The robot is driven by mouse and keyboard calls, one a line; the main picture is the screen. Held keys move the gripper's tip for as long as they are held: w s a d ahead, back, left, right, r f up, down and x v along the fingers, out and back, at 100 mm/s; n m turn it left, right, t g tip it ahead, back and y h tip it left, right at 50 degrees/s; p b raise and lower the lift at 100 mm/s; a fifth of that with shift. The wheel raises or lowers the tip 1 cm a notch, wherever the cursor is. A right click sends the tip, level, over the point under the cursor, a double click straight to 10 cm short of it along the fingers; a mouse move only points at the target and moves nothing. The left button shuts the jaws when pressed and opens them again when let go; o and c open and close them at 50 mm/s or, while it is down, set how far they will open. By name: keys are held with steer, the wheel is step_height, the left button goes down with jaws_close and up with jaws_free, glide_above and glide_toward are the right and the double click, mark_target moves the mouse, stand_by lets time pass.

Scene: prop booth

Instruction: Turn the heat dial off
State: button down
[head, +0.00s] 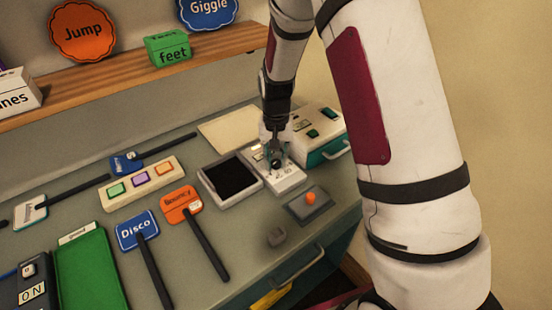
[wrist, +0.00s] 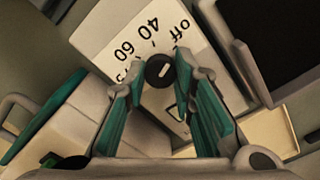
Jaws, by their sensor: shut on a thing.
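The heat dial (wrist: 160,70) is a round black knob with a short white mark, on a white plate printed "off", "40" and "60". The plate (wrist: 102,36) also shows in the head view (head: 289,184) as a small white box. My gripper (wrist: 161,74) has its fingertips on both sides of the knob and is shut on it. In the head view my gripper (head: 275,158) points down at the box and hides most of the knob. The white mark slants across the knob; I cannot tell exactly which label it points to.
A dark-screened panel (head: 232,178) sits directly left of the dial box. A white and teal box (head: 320,135) stands behind to the right. A grey base with an orange knob (head: 311,198) lies in front. Paddle signs and a button strip (head: 140,184) fill the counter's left.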

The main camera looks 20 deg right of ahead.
mark_target(276, 162)
steer(key=shift+m, duration=0.6)
steer(key=c, duration=1.3)
jaws_free()
step_height(276, 162, up, 12)
